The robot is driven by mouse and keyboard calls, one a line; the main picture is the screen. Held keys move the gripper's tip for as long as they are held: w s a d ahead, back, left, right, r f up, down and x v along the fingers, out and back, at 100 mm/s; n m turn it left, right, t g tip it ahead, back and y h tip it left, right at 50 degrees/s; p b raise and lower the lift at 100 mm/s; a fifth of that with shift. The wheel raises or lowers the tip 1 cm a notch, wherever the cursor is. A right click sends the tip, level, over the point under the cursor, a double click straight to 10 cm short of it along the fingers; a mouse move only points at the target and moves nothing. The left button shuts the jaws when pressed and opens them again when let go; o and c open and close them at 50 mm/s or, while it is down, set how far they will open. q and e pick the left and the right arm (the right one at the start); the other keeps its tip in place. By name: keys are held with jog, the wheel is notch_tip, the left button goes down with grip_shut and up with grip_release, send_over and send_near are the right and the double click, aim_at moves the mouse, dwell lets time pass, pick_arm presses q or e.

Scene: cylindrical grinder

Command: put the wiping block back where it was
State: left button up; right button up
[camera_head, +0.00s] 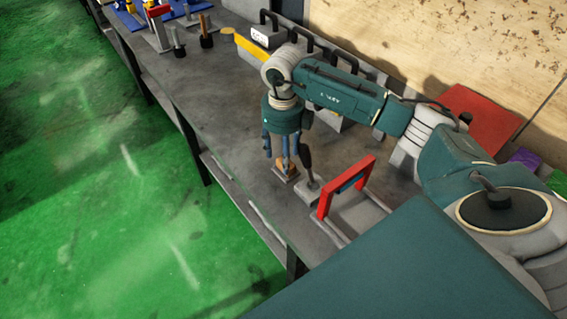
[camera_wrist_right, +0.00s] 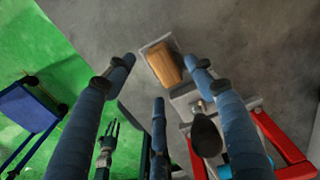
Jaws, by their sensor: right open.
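The wiping block, with a wooden grip on a grey base, stands on the grey bench in the head view (camera_head: 286,176). In the right wrist view it lies between and just beyond the fingertips (camera_wrist_right: 167,64). My right gripper (camera_head: 281,156) points down over the block, with its blue fingers spread. In the right wrist view the fingers (camera_wrist_right: 162,64) are apart, with a finger on each side of the wooden grip. I cannot tell whether they touch it. My left gripper is not in the head view.
A black-handled tool (camera_head: 306,168) on a grey base stands close beside the block. A red-framed grey holder (camera_head: 345,188) is to its right. Yellow and black-handled items stand along the bench's back and far end. The bench (camera_head: 200,95) left of my arm is clear.

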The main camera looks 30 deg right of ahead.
notch_tip(320, 180, up, 8)
jog(key=b, duration=0.1)
jog(key=shift+r+b, duration=0.15)
jog(key=shift+b, duration=0.15)
jog(key=shift+r, duration=0.1)
